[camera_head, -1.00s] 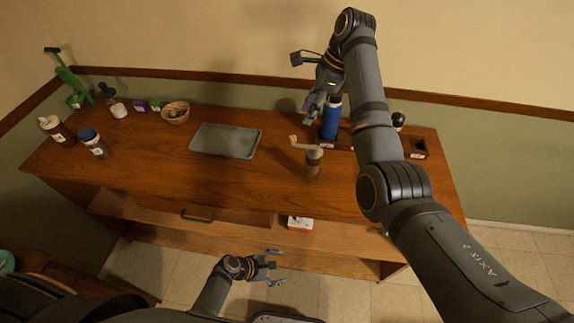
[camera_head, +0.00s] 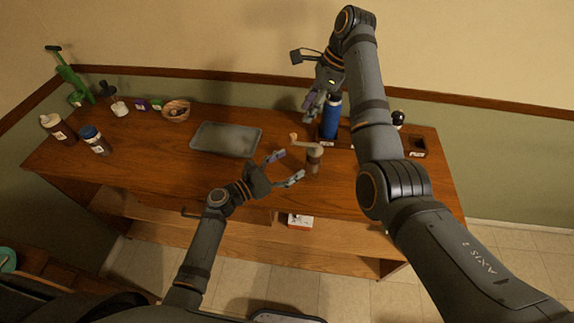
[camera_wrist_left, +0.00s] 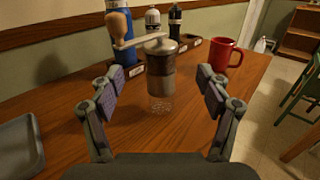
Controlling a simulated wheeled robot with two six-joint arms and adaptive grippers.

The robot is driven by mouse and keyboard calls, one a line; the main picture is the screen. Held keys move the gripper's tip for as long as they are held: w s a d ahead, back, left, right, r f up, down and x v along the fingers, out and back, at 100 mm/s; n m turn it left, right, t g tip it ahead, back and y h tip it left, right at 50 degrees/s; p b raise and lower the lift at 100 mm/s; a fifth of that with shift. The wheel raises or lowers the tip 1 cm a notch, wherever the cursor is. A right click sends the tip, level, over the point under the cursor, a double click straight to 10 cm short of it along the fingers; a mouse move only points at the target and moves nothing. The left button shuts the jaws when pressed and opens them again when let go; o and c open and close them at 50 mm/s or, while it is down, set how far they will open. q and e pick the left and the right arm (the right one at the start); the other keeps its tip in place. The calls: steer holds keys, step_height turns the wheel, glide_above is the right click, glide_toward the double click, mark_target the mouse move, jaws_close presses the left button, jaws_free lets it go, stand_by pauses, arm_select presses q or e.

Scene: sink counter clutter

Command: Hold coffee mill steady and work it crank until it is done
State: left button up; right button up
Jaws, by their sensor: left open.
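The coffee mill (camera_head: 314,163) stands upright on the wooden counter, with a metal upper body and a clear lower part. Its crank arm ends in a wooden knob (camera_head: 293,137) pointing left. In the left wrist view the mill (camera_wrist_left: 161,82) stands ahead, between the fingers in the picture, and the knob (camera_wrist_left: 119,24) is at the upper left. My left gripper (camera_head: 281,169) is open and empty, just left of the mill and apart from it. My right gripper (camera_head: 312,103) is raised near the blue bottle, beyond the mill; its jaw opening is unclear.
A grey tray (camera_head: 226,139) lies left of the mill. A blue bottle (camera_head: 331,118) stands behind it. A red mug (camera_wrist_left: 221,53) stands to the right in the left wrist view. Jars and a bowl (camera_head: 176,110) are at the far left. Counter around the mill's front is clear.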

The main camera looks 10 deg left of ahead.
mark_target(308, 154)
arm_select(q)
steer(key=x, duration=1)
steer(key=shift+f, duration=0.1)
steer(key=shift+c, duration=0.2)
